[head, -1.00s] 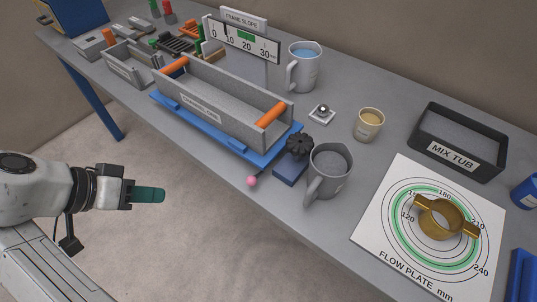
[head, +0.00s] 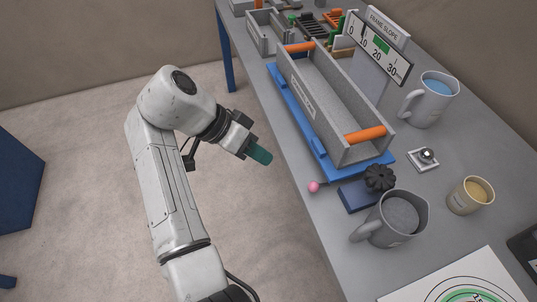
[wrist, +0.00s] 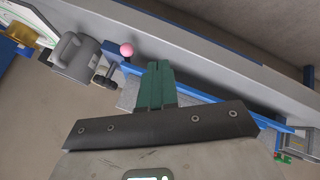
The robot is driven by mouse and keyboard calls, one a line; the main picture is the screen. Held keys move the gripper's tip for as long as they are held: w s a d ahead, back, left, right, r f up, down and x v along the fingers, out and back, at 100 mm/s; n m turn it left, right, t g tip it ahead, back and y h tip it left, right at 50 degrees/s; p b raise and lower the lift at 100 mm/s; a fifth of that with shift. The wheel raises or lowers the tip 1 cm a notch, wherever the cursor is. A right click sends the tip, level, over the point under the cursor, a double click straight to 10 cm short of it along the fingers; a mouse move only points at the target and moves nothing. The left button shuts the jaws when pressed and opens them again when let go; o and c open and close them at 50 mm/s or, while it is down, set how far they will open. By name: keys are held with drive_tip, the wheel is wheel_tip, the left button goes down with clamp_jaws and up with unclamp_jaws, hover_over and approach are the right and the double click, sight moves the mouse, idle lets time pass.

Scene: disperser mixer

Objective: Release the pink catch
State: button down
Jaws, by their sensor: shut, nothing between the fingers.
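The pink catch (head: 314,187) is a small pink ball at the front edge of the table, by the near end of the blue base (head: 288,102) under the grey trough. In the wrist view the pink ball (wrist: 126,50) shows up and left of the fingers. My gripper (head: 260,154) is shut and empty, its green fingers together, off the table's front edge and apart from the catch. In the wrist view the shut gripper (wrist: 156,70) points toward the table edge and blue base. The catch's stem is hardly visible.
A black knob (head: 379,177) on a blue block stands right of the catch. A grey mug (head: 392,222) of powder stands just nearer. The grey trough (head: 330,105) with orange handles lies behind. A blue-filled jug (head: 428,100) stands at right.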

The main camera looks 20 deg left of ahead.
sight(320, 185)
drive_tip(key=p+x, duration=0.1)
drive_tip(key=x, duration=0.5)
drive_tip(key=shift+d+f, duration=0.25)
drive_tip(key=shift+f, duration=0.05)
drive_tip(key=d, duration=0.1)
drive_tip(key=s+d+p, duration=0.1)
drive_tip(key=shift+d+p, duration=0.3)
drive_tip(key=shift+d, duration=0.1)
drive_tip(key=shift+s+d, duration=0.15)
drive_tip(key=shift+d, duration=0.5)
